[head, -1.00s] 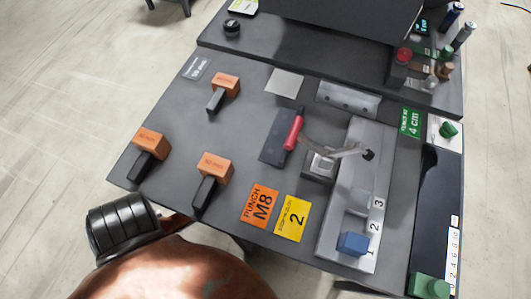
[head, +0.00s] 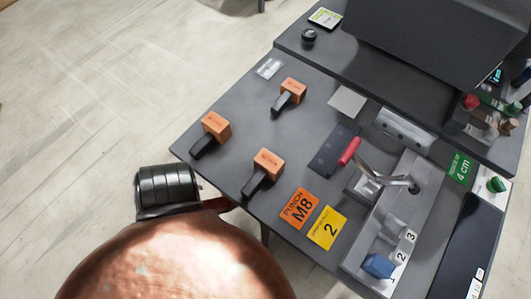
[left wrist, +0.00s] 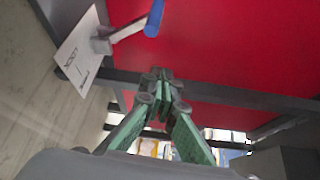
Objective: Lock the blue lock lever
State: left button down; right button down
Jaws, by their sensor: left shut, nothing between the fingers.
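The blue lock lever shows in the left wrist view at the top, with a blue grip (left wrist: 154,18) on a grey metal arm that runs left to a grey pivot block (left wrist: 101,46). The pivot sits by a white plate (left wrist: 78,52) with dark markings too blurred to read, beside a large red panel (left wrist: 225,50). My left gripper (left wrist: 158,80), with green fingers, is shut and empty, below and apart from the lever. The lever and left gripper do not show in the head view. My right gripper is in neither view.
In the head view a dark table (head: 235,125) holds several orange-and-black blocks, a red-handled lever (head: 350,150) and a blue block (head: 378,265) near the number 1. A dark box (head: 420,35) stands behind. Pale floor lies clear at left. A dark bar (left wrist: 230,95) crosses below the red panel.

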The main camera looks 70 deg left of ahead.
pick_arm(q)
jog(key=s+d+f, duration=0.1)
jog(key=s+f, duration=0.1)
jog(key=s, duration=0.3)
jog(key=shift+s+d+f, duration=0.25)
jog(key=shift+s+d, duration=0.05)
jog(key=shift+s, duration=0.1)
jog(key=shift+d, duration=0.1)
